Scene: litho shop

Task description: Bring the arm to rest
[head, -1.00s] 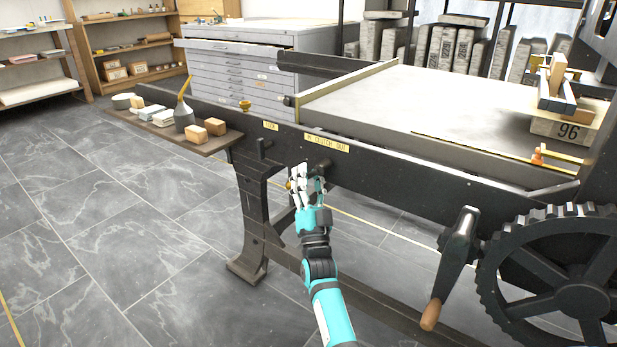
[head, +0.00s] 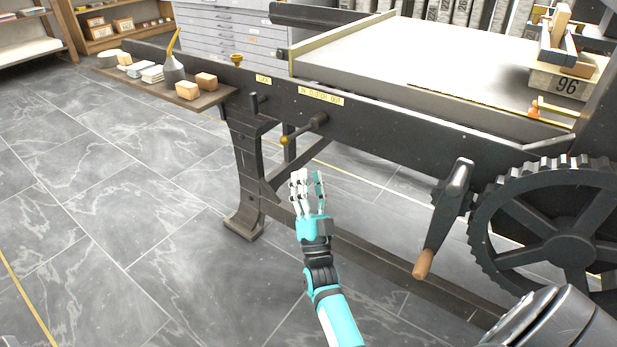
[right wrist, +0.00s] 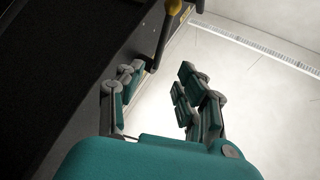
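My right gripper (head: 309,190) is in the lower middle of the head view, its fingers pointing up, apart and empty. It stands in front of the press's dark side rail, below the clutch lever (head: 304,130) with its brass knob, and does not touch it. In the right wrist view the open fingers (right wrist: 160,95) show with nothing between them, and a brass knob shows beyond them at the top. My left gripper does not show.
The press (head: 390,140) fills the right side, with a crank handle (head: 443,220) and a large gear wheel (head: 560,235) sticking out. A side shelf (head: 205,99) holds blocks and an oil can (head: 173,69). Open tiled floor (head: 120,220) lies at left.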

